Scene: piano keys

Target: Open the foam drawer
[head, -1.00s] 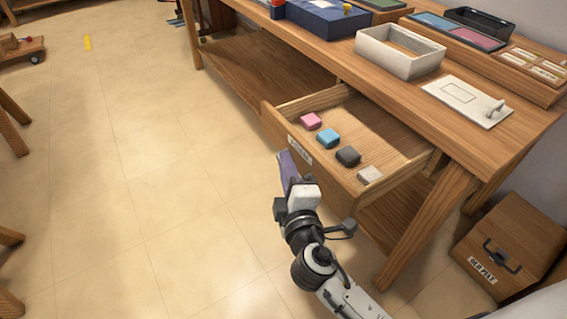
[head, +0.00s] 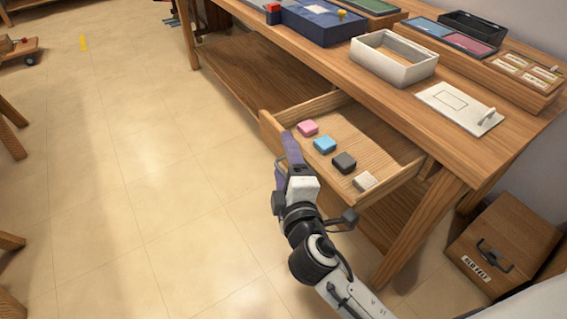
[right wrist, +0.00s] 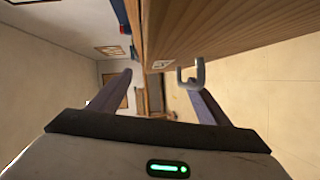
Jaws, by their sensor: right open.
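The wooden drawer (head: 392,152) under the workbench stands pulled out. Pink (head: 307,128), blue (head: 325,145), dark grey (head: 344,162) and white (head: 365,181) foam-like blocks lie in a row inside. My right gripper (head: 289,148) is at the drawer's front, its purple fingers covering the label. In the right wrist view my gripper (right wrist: 157,80) is open, with wood close beyond its fingers. A grey U-shaped piece (right wrist: 188,76), apparently a handle, shows by the right fingertip; I cannot tell whether they touch. My left gripper is not in view.
The workbench (head: 405,95) carries a white open box (head: 394,68), a white plate with a knob (head: 458,108) and several trays. A wooden box labelled OLD FELT (head: 508,245) stands on the floor at the right.

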